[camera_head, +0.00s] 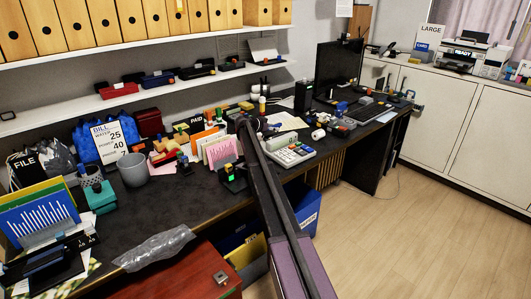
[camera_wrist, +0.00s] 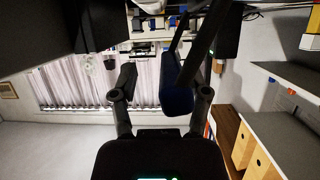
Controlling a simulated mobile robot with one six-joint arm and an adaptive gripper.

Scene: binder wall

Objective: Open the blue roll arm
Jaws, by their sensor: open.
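My gripper (camera_wrist: 160,78) shows in the wrist view with its two dark fingers spread apart. I see nothing held between them. A dark blue rounded piece (camera_wrist: 178,96) with black bars shows close to the right finger. I cannot tell whether it is the blue roll arm or whether it touches the finger. In the head view my arm reaches up over the desk, and its end is small and dark among the desk items, so the fingers cannot be made out. No part there is clearly the blue roll arm.
The dark desk (camera_head: 150,214) is crowded: a grey cup (camera_head: 132,170), a calculator (camera_head: 291,156), a monitor (camera_head: 338,62). A shelf (camera_head: 118,99) holds red, blue and black devices, with binders (camera_head: 107,22) above. A blue bin (camera_head: 307,209) stands below. Floor at right is clear.

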